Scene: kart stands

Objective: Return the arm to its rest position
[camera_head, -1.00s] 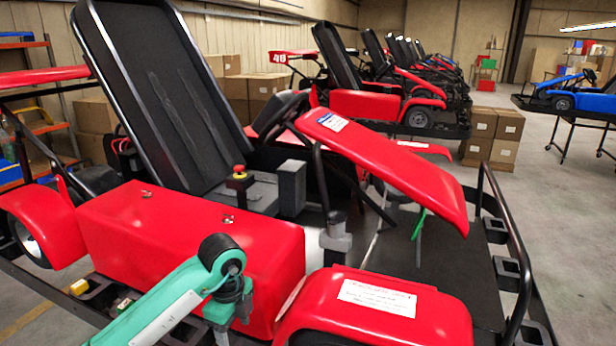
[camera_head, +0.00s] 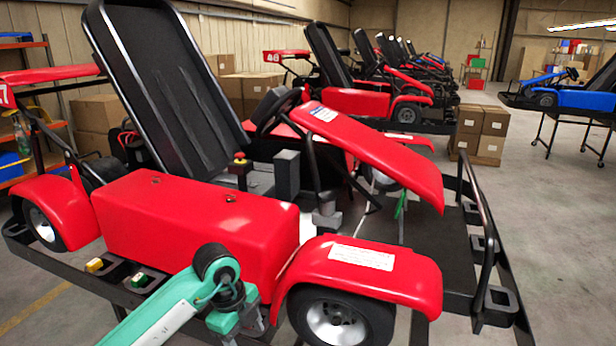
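One of my arms (camera_head: 178,308), teal with a black joint (camera_head: 217,265), comes in from the lower left. The arm is in front of a red kart (camera_head: 195,220) with a tall black seat (camera_head: 165,80), standing on a black frame stand. From this single view I cannot tell whether the arm touches the kart.
The kart's front wheel (camera_head: 335,318) and the stand's black rail (camera_head: 487,240) are close on the right. Cardboard boxes (camera_head: 480,133) stand behind. A blue kart (camera_head: 575,99) is on a stand at far right. Grey floor (camera_head: 570,220) is clear at right.

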